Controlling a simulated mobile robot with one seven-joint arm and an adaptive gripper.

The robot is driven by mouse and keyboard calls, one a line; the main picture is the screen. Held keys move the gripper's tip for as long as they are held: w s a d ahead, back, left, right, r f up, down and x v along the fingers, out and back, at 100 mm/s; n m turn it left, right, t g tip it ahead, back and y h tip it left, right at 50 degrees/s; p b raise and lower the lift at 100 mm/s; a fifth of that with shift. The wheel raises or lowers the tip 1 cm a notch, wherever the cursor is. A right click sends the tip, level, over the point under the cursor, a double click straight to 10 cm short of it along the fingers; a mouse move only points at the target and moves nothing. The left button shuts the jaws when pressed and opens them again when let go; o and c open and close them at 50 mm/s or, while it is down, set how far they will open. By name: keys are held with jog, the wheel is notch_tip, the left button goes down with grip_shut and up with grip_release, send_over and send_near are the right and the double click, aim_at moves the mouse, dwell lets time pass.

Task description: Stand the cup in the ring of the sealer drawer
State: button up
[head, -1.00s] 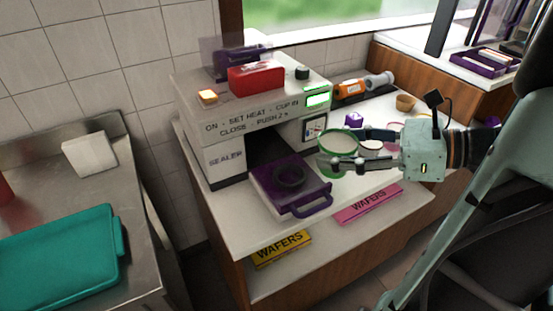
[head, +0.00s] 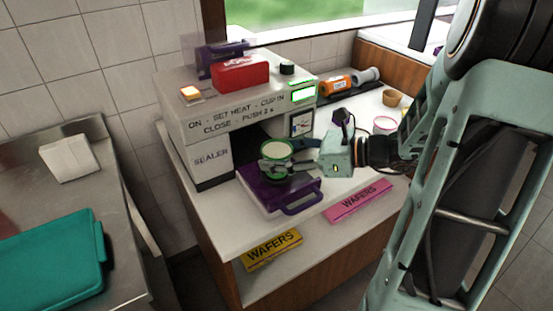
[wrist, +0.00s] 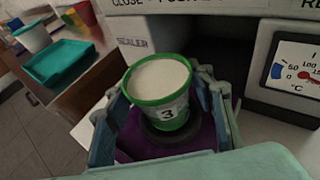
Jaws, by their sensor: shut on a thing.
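My gripper (head: 277,160) is shut on the cup (head: 277,150), one finger on each side. The cup has a green rim, a pale filling and the number 3 on its front, clearest in the wrist view (wrist: 160,85). It is roughly upright above the purple sealer drawer (head: 305,198), which is pulled out of the sealer (head: 212,160). In the wrist view the dark ring (wrist: 182,137) shows partly behind and below the cup. The cup and fingers hide most of the ring; I cannot tell whether the cup's base is inside it.
A red box (head: 240,73) sits on the sealer, with a lit amber button (head: 190,92) nearby. Another cup (head: 384,125) stands behind my arm. A teal tray (head: 50,255) is left.

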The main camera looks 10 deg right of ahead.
jog(key=shift+f, duration=0.45)
jog(key=shift+f, duration=0.2)
jog(key=o, duration=1.3)
jog(key=shift+c, duration=0.2)
jog(key=shift+r, duration=0.1)
jog(key=shift+s+d+r, duration=0.1)
jog(key=shift+d+r, duration=0.05)
jog(key=shift+r, duration=0.05)
jog(key=p+v, duration=0.1)
jog(key=v, duration=1)
jog(key=shift+s+d, duration=0.2)
jog(key=shift+d, duration=0.1)
